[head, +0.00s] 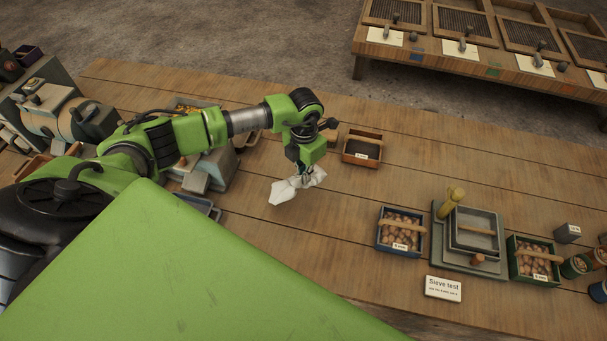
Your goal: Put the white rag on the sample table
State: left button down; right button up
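The white rag (285,191) is a crumpled pale cloth near the middle of the head view. My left gripper (304,170) points down from above and is shut on it; the fingertips are partly hidden by the cloth. The rag shows over the planks of a long wooden table (345,215). I cannot tell whether its lower end touches the wood. My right gripper is not in view.
A small wooden box (362,147) stands just right of the gripper. Further right are a blue crate of stones (401,229), a sieve stand (470,236), a green crate (533,260) and a "Sieve test" sign (443,288). A second table (480,62) with framed screens is at the back right.

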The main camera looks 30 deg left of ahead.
pick_arm(q)
jog(key=w+a+f+m, duration=0.1)
jog(key=w+a+m, duration=0.2)
jog(key=w+m, duration=0.3)
jog(key=shift+m, duration=0.6)
jog(key=s+f, duration=0.1)
jog(key=f, duration=0.1)
jog(key=s+d+f, duration=0.1)
jog(key=s, duration=0.1)
jog(key=s+d+f, duration=0.1)
jog(key=f, duration=0.1)
jog(key=shift+s+d+f, duration=0.15)
jog(key=shift+s+f, duration=0.15)
jog(key=shift+s, duration=0.1)
jog(key=s, duration=0.1)
jog(key=s+d, duration=0.1)
jog(key=s, duration=0.1)
jog(key=s+d, duration=0.1)
jog(key=shift+s+d+f, duration=0.2)
jog(key=shift+f, duration=0.2)
jog(key=s+f, duration=0.1)
jog(key=s+d+f, duration=0.2)
jog(key=s, duration=0.1)
jog(key=shift+d, duration=0.15)
jog(key=shift+s+d+f, duration=0.3)
jog(key=shift+s+f, duration=0.05)
jog(key=shift+s, duration=0.25)
jog(key=c, duration=1.9)
grip_release()
